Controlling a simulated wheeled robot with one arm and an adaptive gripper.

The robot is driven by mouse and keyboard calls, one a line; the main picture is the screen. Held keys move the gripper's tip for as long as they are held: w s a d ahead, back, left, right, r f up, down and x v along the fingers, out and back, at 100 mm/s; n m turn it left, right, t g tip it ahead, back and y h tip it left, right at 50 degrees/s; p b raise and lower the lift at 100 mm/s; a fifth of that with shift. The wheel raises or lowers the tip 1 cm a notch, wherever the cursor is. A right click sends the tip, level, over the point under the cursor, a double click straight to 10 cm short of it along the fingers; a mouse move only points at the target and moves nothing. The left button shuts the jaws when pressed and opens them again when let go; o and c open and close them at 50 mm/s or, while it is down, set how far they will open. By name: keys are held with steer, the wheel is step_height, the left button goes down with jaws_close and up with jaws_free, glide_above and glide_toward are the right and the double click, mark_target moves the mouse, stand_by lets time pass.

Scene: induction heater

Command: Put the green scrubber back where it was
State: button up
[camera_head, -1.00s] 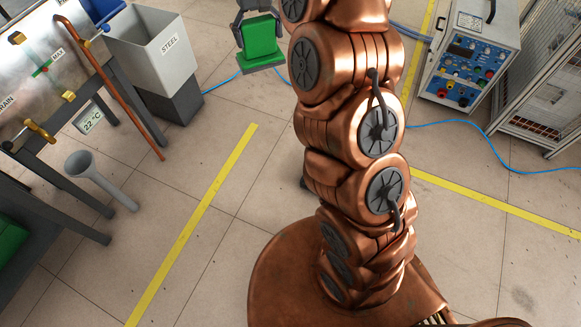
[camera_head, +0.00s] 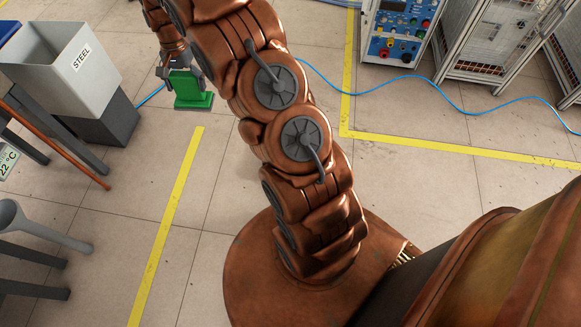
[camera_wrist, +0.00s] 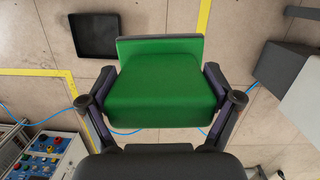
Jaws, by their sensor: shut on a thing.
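The green scrubber (camera_head: 190,88) is a green block with a dark edge, held in the air near the grey STEEL bin in the head view. In the wrist view the scrubber (camera_wrist: 160,88) fills the middle, between the two dark fingers of my gripper (camera_wrist: 162,98). The fingers press on its left and right sides. In the head view my gripper (camera_head: 178,72) is small and partly hidden by my arm. A black shallow tray (camera_wrist: 94,35) lies on the floor beyond the scrubber in the wrist view; whether the scrubber came from it cannot be told.
The grey STEEL bin (camera_head: 68,62) stands left of the scrubber. A control box (camera_head: 396,28) with knobs and wire cages (camera_head: 484,42) stand at the back right. A blue cable (camera_head: 440,82) runs over the floor. Bare floor (camera_head: 110,240) lies between the bench legs and my base.

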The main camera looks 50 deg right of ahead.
steer(key=s+d+f+m+b, duration=0.2)
steer(key=d+f+m, duration=0.2)
steer(key=f, duration=0.3)
steer(key=s+d+f+m+t+b, duration=0.1)
steer(key=s+d+f+m+b, duration=0.15)
steer(key=d+f, duration=0.35)
steer(key=s+d+f+m+b, duration=0.2)
steer(key=d+f+m+b, duration=0.15)
steer(key=f, duration=0.55)
steer(key=s+d+f+m+t+b, duration=0.1)
steer(key=s+d+f+m+b, duration=0.1)
steer(key=s+d+f+m, duration=0.4)
steer(key=s+d+f+m+t+b, duration=0.1)
steer(key=s+d+f+m+b, duration=0.2)
steer(key=s+f, duration=0.4)
steer(key=f+b, duration=0.1)
steer(key=f, duration=0.2)
steer(key=w+f+b, duration=0.1)
steer(key=f, duration=0.3)
steer(key=d+f+b, duration=0.1)
steer(key=f, duration=0.3)
steer(key=shift+w, duration=0.15)
steer(key=shift+r, duration=0.15)
steer(key=shift+a, duration=0.1)
steer(key=o, duration=0.8)
steer(key=shift+o, duration=0.6)
